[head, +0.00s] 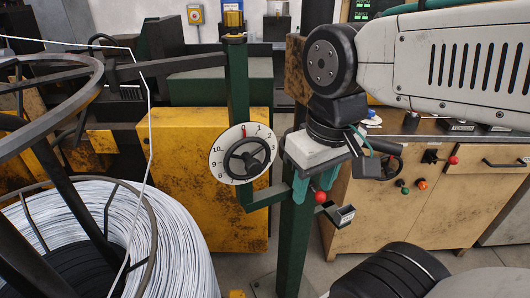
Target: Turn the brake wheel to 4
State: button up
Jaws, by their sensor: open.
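The brake wheel (246,159) is a black handwheel with spokes, in front of a round white numbered dial (218,158). The dial is fixed to a dark green post, left of the middle of the head view. A red mark shows near the top of the dial, left of the number 1. The numbers 8, 9 and 10 show on its left side. My gripper (314,184) is to the right of the wheel, apart from it. Its teal fingers point down and are open, with nothing seen between them. The right side of the dial is hard to read.
A green stand (292,248) with a red knob (320,197) rises below my gripper. A yellow cabinet (190,205) stands behind the wheel. A large coil of white wire (178,250) fills the lower left. A wooden cabinet (400,215) stands at right. Open space lies between gripper and wheel.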

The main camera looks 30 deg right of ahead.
aim_at(253, 167)
jog(key=z, duration=1.1)
jog(key=k, duration=1.2)
jog(key=u, duration=1.2)
